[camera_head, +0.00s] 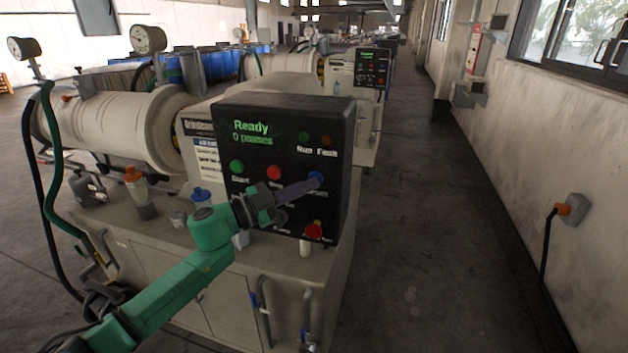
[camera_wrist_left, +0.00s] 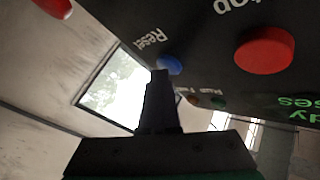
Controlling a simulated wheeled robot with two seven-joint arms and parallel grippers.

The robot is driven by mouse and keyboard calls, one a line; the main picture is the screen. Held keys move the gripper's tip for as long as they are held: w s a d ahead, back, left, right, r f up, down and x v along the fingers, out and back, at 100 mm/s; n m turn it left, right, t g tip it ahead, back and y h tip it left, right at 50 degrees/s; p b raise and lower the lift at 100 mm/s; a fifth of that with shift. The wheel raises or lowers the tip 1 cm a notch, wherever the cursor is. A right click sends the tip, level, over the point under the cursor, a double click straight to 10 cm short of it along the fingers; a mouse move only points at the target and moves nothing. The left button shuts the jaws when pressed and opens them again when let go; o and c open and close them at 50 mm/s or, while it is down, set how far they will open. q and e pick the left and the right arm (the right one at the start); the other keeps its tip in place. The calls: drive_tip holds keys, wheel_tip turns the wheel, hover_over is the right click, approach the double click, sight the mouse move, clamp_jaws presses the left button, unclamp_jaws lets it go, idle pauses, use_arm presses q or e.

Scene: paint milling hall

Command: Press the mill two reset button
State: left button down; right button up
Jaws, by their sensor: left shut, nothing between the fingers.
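The black control panel (camera_head: 290,125) on the near mill reads "Ready" in green. Its blue button (camera_head: 316,177), labelled Reset in the left wrist view (camera_wrist_left: 168,63), sits right of the red stop button (camera_head: 274,172) and green start button (camera_head: 237,166). My left gripper (camera_head: 312,184) is shut and empty, its fingertips at the blue button and hiding part of it. In the left wrist view the fingertips (camera_wrist_left: 158,75) lie just beside the button's lower edge; I cannot tell if they touch it. My right gripper is not in view. No mill number is readable.
A red emergency stop (camera_head: 314,230) sits low on the panel. A bottle with an orange cap (camera_head: 138,190) and a blue-capped bottle (camera_head: 200,197) stand on the mill's ledge. Another mill's panel (camera_head: 371,68) is farther back. The floor aisle (camera_head: 430,220) at right is clear.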

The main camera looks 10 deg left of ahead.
use_arm(q)
drive_tip(key=shift+s, duration=0.9)
drive_tip(key=shift+f, duration=0.1)
drive_tip(key=s, duration=0.5)
drive_tip(key=shift+a, duration=0.2)
